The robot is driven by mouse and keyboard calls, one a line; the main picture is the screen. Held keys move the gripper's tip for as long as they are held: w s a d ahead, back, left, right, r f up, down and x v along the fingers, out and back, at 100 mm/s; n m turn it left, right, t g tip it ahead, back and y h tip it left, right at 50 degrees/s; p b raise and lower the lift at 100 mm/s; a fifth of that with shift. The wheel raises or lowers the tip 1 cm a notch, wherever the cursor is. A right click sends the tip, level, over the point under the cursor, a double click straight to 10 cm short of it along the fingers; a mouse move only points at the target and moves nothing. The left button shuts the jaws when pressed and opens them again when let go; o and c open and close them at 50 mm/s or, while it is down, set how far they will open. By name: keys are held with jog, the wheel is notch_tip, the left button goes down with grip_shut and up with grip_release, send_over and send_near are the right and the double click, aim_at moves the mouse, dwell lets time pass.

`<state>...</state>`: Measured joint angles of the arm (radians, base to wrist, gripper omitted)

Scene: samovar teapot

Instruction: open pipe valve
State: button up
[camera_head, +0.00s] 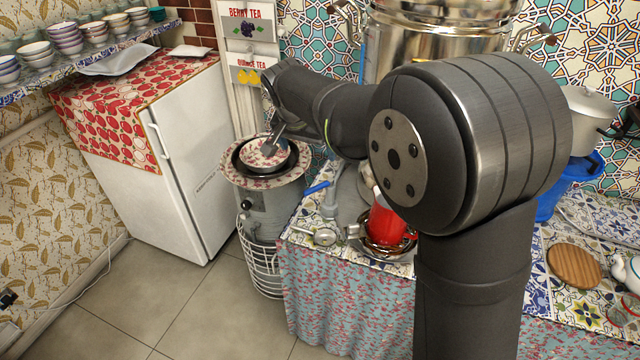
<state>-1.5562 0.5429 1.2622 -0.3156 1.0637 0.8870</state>
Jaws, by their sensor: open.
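A valve with a blue lever handle (317,188) sits on a grey pipe (330,206) at the left end of the tiled counter. My arm comes from the right foreground and reaches over the counter to the back left. My gripper (268,149) points down over a floral bowl (262,160) on a round stand, left of the valve and apart from it. The fingers are small here and partly merge with the bowl behind them; they are open. Nothing is seen held in them. My arm passes above and behind the valve handle, which stays in sight.
A red teapot (385,226) stands in a metal dish right of the pipe. A large samovar (435,35) stands behind my arm. The bowl's stand (265,210) and a white fridge (165,165) are at left. My big joint hides part of the counter.

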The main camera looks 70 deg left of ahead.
aim_at(319, 187)
jog(key=shift+a+f, duration=0.1)
jog(key=shift+f, duration=0.05)
jog(key=c, duration=0.6)
jog(key=a+f+n, duration=0.1)
jog(key=a+f+n+g, duration=0.1)
jog(key=n, duration=0.1)
jog(key=w+a+f+n+g, duration=0.1)
jog(key=f+n, duration=0.1)
jog(key=shift+a, duration=0.1)
jog(key=c, duration=1.5)
jog(key=a+f+n, duration=0.1)
jog(key=n, duration=0.1)
jog(key=w+a+f+n+g, duration=0.1)
jog(key=n, duration=0.1)
jog(key=shift+a+f, duration=0.25)
jog(key=shift+a, duration=0.05)
grip_shut()
notch_tip(319, 187, down, 10)
jog(key=n, duration=0.2)
jog(key=shift+w+a+f+g+y, duration=0.2)
jog(key=shift+w+g+y, duration=0.1)
jog(key=shift+g, duration=0.1)
